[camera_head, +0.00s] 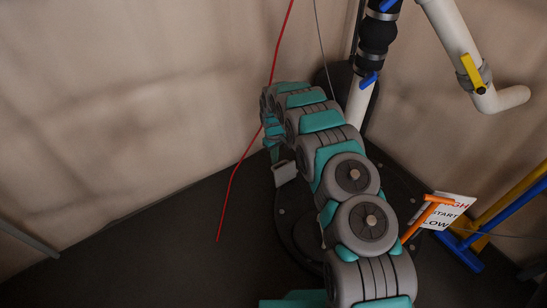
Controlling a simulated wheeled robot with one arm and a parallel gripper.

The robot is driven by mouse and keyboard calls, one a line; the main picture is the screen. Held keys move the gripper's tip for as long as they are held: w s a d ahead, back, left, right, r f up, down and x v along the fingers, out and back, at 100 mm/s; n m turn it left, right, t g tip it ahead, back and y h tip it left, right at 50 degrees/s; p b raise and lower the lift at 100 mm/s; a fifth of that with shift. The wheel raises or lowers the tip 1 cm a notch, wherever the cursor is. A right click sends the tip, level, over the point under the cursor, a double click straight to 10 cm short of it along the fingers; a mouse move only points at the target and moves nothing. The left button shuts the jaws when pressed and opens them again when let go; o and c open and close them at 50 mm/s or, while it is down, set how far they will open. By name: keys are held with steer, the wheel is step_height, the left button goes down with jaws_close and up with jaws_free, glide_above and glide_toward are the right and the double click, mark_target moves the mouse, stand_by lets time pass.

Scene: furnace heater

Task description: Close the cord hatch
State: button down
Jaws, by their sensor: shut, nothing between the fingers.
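My arm reaches up from the lower right and bends down at its far end. My gripper (285,173) appears to be the small grey end piece below the teal wrist, just left of the arm's middle. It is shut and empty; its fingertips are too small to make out. I cannot make out the cord hatch; my arm covers much of the middle of the view. A thin red cord (234,177) runs from the top edge down past the left of my wrist to the dark floor.
White pipes (445,30) with a yellow valve handle (472,73) are at the upper right. A sign (447,211), an orange bar (428,213) and blue and yellow bars (497,222) stand at the right. Tan walls (120,100) enclose the corner. Dark floor (150,255) at the lower left is clear.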

steer(key=shift+s+d+r+t+y, duration=0.2)
steer(key=shift+s+r+t+y, duration=0.1)
steer(key=shift+r+t, duration=0.15)
stand_by(0.6)
